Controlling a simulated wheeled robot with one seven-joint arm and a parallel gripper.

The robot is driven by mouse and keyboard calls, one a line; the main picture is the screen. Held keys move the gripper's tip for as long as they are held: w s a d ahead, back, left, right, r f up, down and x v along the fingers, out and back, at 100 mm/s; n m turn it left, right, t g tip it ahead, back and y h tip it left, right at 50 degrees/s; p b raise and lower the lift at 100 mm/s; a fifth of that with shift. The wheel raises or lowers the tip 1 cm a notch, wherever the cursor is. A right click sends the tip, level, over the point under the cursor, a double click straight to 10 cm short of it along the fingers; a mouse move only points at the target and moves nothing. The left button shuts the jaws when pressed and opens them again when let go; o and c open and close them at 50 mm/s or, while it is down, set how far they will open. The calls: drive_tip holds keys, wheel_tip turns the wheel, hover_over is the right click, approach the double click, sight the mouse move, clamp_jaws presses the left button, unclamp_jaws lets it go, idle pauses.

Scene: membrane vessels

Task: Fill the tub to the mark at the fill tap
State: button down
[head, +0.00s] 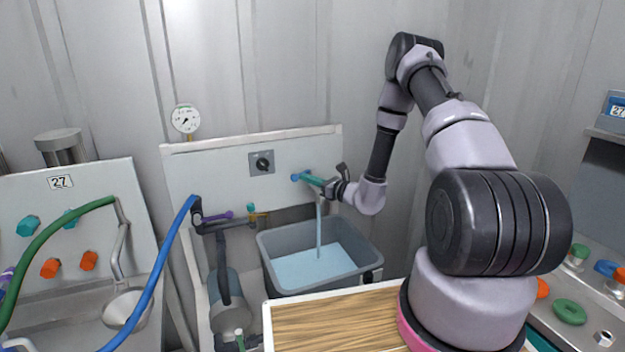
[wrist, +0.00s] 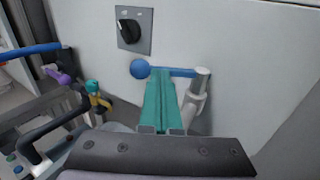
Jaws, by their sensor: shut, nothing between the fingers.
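The grey tub (head: 268,265) stands in the head view below the tap, with light blue water (head: 310,268) in it. I cannot make out a fill mark. A thin stream (head: 319,228) runs from the tap down into the tub. The pale tap (wrist: 199,90) has a blue lever (wrist: 180,72) that ends in a blue ball (wrist: 140,68). My gripper (wrist: 161,72) has teal fingers, shut and empty, at the lever beside the ball. In the head view my gripper (head: 314,181) partly hides the tap. I cannot tell whether the fingers touch the lever.
A dial switch (head: 262,163) sits on the white back panel above the tub, with a round gauge (head: 186,119) higher left. A wooden board (head: 330,320) lies in front of the tub. Blue (head: 160,255) and green (head: 45,235) hoses hang left. Colored fittings (head: 570,311) stand right.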

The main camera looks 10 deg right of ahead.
drive_tip(key=shift+w+a, duration=0.4)
drive_tip(key=shift+a, duration=0.25)
drive_tip(key=shift+w+a, duration=0.4)
drive_tip(key=shift+a, duration=0.25)
drive_tip(key=shift+w+a, duration=0.1)
